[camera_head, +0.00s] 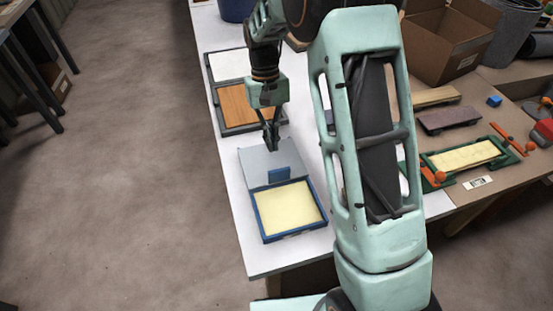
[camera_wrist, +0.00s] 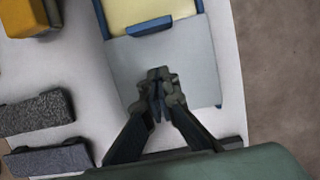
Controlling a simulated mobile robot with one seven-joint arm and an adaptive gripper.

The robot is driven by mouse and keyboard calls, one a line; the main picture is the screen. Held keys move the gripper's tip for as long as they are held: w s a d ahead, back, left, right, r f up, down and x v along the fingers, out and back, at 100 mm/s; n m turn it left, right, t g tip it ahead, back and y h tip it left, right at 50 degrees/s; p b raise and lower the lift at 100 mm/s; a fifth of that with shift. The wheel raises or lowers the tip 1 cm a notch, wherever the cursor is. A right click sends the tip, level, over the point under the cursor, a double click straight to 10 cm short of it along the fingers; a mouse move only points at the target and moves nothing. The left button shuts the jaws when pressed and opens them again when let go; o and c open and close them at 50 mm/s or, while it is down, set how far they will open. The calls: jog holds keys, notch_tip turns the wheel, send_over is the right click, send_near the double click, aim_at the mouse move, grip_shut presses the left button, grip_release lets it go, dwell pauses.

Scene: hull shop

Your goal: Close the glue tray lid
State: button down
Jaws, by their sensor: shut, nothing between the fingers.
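The glue tray (camera_head: 263,222) has a blue rim around a pale yellow fill and sits near the front of the white bench. Its grey lid (camera_head: 257,160) is open, folded back on the tray's far side. A small blue block (camera_head: 279,175) stands near the seam between lid and tray. In the wrist view, the lid (camera_wrist: 190,65) lies under my fingers, with the block (camera_wrist: 150,27) and the tray's yellow fill (camera_wrist: 160,10) above. My gripper (camera_head: 272,147) is shut and empty over the lid's far part; contact is unclear.
Dark-framed trays with a wooden board (camera_head: 240,103) and a white board (camera_head: 228,65) lie behind the lid. A cardboard box (camera_head: 450,45) and a green clamp frame (camera_head: 465,158) are on the right. Dark blocks (camera_wrist: 38,112) lie beside the lid. The bench's left edge is close.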

aim_at(277, 160)
jog(key=shift+x, duration=1.2)
jog(key=shift+s+d, duration=0.2)
jog(key=shift+s, duration=0.75)
jog(key=shift+s+d, duration=0.2)
jog(key=shift+s, duration=0.75)
jog(key=shift+s, duration=0.15)
